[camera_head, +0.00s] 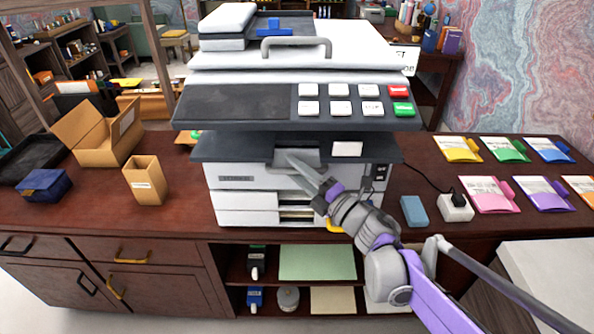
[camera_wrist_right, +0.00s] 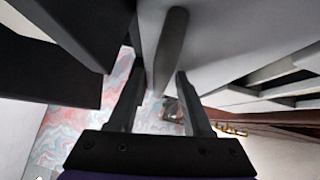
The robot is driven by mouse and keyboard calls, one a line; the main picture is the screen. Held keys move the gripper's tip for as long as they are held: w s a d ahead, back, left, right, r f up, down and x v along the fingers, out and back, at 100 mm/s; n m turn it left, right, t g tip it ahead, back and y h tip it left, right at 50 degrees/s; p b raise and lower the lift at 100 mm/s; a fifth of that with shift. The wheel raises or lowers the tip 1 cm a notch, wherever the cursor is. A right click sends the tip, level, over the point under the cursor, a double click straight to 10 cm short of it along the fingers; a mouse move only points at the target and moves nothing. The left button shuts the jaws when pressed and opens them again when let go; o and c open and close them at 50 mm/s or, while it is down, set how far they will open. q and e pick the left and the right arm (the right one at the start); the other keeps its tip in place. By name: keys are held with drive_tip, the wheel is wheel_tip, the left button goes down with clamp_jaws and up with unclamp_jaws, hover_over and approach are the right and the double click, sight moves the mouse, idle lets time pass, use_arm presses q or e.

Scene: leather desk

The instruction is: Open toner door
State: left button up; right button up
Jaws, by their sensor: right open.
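A white and dark grey copier (camera_head: 240,172) stands on the desk. Its front door panel (camera_head: 238,180) appears closed, with a grey handle (camera_head: 283,155) at its upper middle, partly hidden by my fingers. My right gripper (camera_head: 298,170) is at this handle, coming from the lower right. In the right wrist view, a rounded grey bar (camera_wrist_right: 172,45), apparently the handle, lies between the two open fingers (camera_wrist_right: 160,72). I cannot tell whether either finger touches it. My left gripper is not in view.
A blue block (camera_head: 413,211) and a white box with a black plug (camera_head: 456,208) lie right of the copier. Coloured packets (camera_head: 489,194) cover the right side. Cardboard boxes (camera_head: 100,138) stand left. Open shelves (camera_head: 318,262) are below the desktop.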

clamp_jaws()
idle(1.4)
